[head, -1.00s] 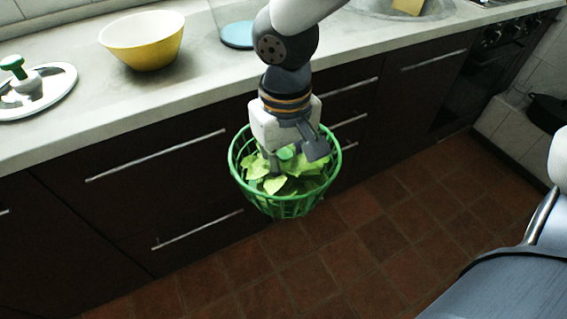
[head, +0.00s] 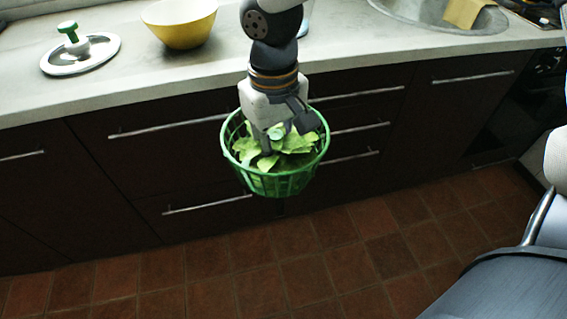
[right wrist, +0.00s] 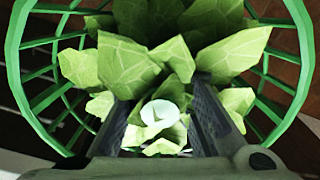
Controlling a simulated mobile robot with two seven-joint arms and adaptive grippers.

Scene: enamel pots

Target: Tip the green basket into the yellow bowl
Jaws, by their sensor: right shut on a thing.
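The green basket (head: 282,184) is an open-ribbed bowl shape full of green leaves (head: 268,160). It hangs upright in the air in front of the dark cabinets. My right gripper (head: 277,131) reaches down into it from above and is shut on the basket's central knob, which shows pale between the fingers in the right wrist view (right wrist: 160,113). The leaves hide part of the fingertips. The yellow bowl (head: 182,28) stands upright on the counter, left of and behind the basket; its top is cut off by the frame. My left gripper is not in view.
The pale counter (head: 150,75) runs along the back. On it lies a round lid with a green knob (head: 80,58) at the left. The tiled floor (head: 330,255) is clear.

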